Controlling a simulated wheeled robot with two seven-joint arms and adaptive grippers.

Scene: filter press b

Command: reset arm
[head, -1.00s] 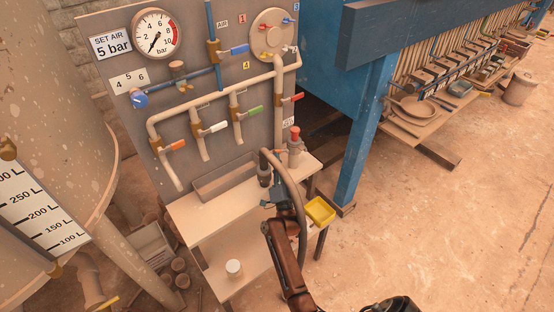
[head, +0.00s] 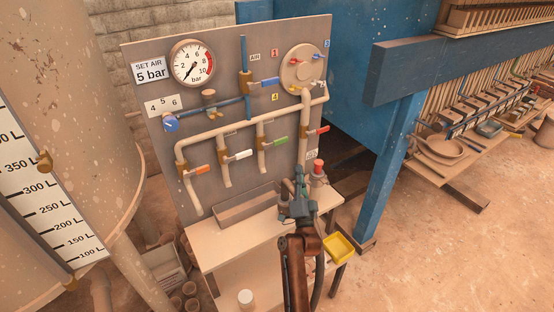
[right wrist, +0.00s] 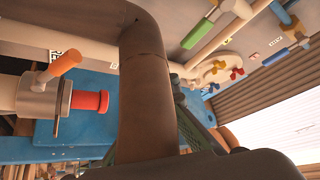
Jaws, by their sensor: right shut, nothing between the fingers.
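My right gripper (head: 300,180) is shut and empty. It is raised in front of the lower right part of the valve board (head: 222,120), just above the bench (head: 225,243). It is beside a fitting with a red cap (head: 318,166). In the right wrist view a thick brown hose (right wrist: 145,85) crosses close in front of the camera. The red-ended fitting with an orange lever (right wrist: 66,62) shows to its left. My gripper and arm hide part of the hose in the head view. My left gripper is out of view.
A yellow tray (head: 339,249) sits at the bench's right end, close to my right arm. A white cup (head: 246,299) stands on the lower shelf. A large tank (head: 70,100) is at left, a blue post (head: 391,165) at right. Open floor (head: 450,255) lies at right.

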